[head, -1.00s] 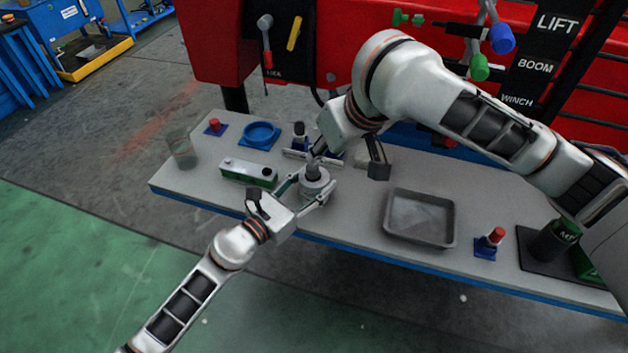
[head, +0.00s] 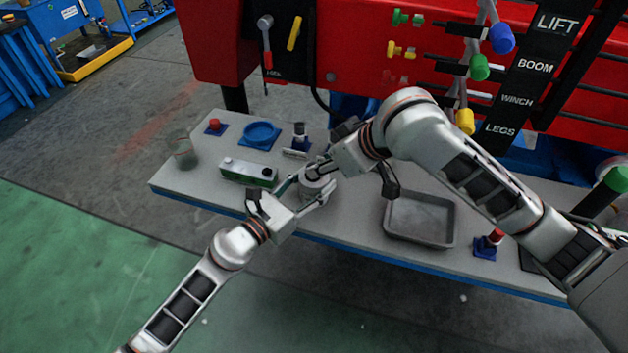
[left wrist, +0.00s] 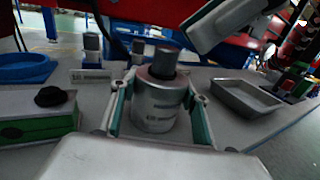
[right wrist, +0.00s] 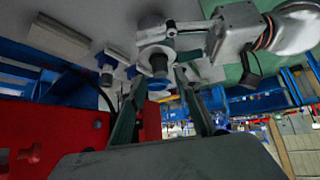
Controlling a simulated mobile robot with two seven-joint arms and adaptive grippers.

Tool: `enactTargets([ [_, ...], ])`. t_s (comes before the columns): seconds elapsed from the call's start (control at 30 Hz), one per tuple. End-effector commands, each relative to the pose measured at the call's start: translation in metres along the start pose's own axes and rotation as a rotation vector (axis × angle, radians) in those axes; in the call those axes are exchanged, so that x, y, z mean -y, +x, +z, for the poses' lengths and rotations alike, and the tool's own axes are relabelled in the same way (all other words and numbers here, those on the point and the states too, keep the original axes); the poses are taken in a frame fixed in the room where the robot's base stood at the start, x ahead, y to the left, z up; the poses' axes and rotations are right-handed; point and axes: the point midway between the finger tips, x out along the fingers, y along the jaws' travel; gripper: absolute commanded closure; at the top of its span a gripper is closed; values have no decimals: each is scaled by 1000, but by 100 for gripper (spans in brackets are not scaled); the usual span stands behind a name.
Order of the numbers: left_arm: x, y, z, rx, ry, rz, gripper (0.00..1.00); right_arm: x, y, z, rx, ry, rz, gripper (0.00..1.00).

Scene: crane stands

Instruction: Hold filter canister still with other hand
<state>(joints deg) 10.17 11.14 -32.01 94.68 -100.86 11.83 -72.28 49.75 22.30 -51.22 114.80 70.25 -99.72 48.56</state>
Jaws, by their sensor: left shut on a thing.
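The filter canister (head: 316,187) is a grey metal cylinder with a narrower dark top, standing upright on the bench. It also shows in the left wrist view (left wrist: 160,105). My left gripper (head: 311,196) is shut on its sides, with one finger on each side in the left wrist view. My right gripper (head: 322,171) reaches in from the right at the canister's top. In the right wrist view its fingers (right wrist: 160,80) are spread, with the canister's dark top (right wrist: 158,66) between or just beyond the tips. I cannot tell whether they touch it.
A green-and-white box (head: 248,173) lies left of the canister, with a blue dish (head: 260,134) behind. A grey tray (head: 420,220) and a red-capped item (head: 489,243) are to the right. A clear cup (head: 184,152) stands at the left end. The red machine (head: 370,60) rises behind.

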Motion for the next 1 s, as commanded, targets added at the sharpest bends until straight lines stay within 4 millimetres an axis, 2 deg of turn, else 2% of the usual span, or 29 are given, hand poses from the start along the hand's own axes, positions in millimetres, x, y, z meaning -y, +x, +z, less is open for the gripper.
enactTargets([
  [0.1,0,0,0,0,0,0,89,0,16,0,2,0,0,68],
  [0.3,0,0,0,0,0,0,89,0,34,0,1,0,-1,68],
  [0.5,0,0,0,0,0,0,89,0,42,0,1,-1,1,68],
  [0.77,0,0,0,1,0,0,89,0,43,0,0,-1,0,68],
  [0.9,0,0,0,1,0,0,89,0,43,0,0,-1,0,100],
  [1.0,0,0,0,1,0,0,89,0,42,0,0,-1,0,100],
])
